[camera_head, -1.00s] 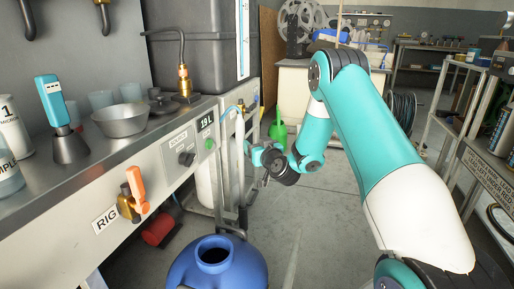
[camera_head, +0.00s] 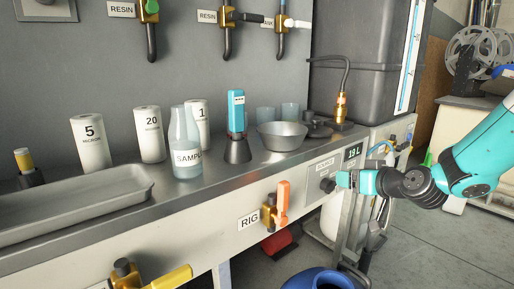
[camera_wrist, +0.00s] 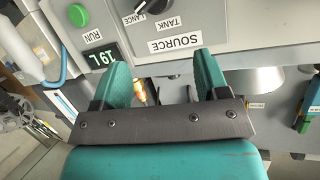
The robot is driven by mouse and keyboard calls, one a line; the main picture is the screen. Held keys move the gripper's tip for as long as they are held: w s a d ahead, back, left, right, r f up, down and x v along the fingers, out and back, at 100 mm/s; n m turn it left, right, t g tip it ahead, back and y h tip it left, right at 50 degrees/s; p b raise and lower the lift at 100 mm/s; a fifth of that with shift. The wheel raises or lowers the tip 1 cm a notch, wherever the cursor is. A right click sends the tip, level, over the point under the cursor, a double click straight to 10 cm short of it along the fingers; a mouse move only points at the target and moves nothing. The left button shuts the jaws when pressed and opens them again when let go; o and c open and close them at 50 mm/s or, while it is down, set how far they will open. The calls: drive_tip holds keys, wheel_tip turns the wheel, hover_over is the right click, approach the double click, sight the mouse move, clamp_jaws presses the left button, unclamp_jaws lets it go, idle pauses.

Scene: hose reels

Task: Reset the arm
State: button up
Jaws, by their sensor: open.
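My gripper (camera_head: 350,181) is at the right in the head view, in front of the bench's front panel and beside the black SOURCE knob (camera_head: 327,185). In the wrist view my gripper (camera_wrist: 158,75) has its two teal fingers spread apart with nothing held between them. The panel shows upside down there, with the SOURCE knob (camera_wrist: 151,7), a green RUN button (camera_wrist: 78,15) and a 19 L display (camera_wrist: 102,60). I cannot tell whether the fingers touch the panel.
An orange-handled RIG valve (camera_head: 282,203) and a yellow-handled valve (camera_head: 170,278) stick out from the bench front. A metal bowl (camera_head: 282,136), a sample bottle (camera_head: 186,150) and several white cartridges stand on top. A blue vessel (camera_head: 318,280) is below; floor shows at right.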

drive_tip(key=s+a+r+n+g+y, duration=0.25)
drive_tip(key=s+a+g, duration=0.25)
drive_tip(key=s+a, duration=0.5)
drive_tip(key=s+r+n+g+h, duration=0.15)
drive_tip(key=s+g+h, duration=0.45)
drive_tip(key=s, duration=2.1)
wheel_tip(320, 180, up, 36)
drive_tip(key=w+g+y+p, duration=0.1)
drive_tip(key=y+p, duration=0.1)
drive_tip(key=p, duration=3.4)
drive_tip(key=shift+a+f+g, duration=0.25)
drive_tip(key=shift+a+g, duration=0.1)
drive_tip(key=shift+g, duration=0.05)
drive_tip(key=shift+w, duration=0.1)
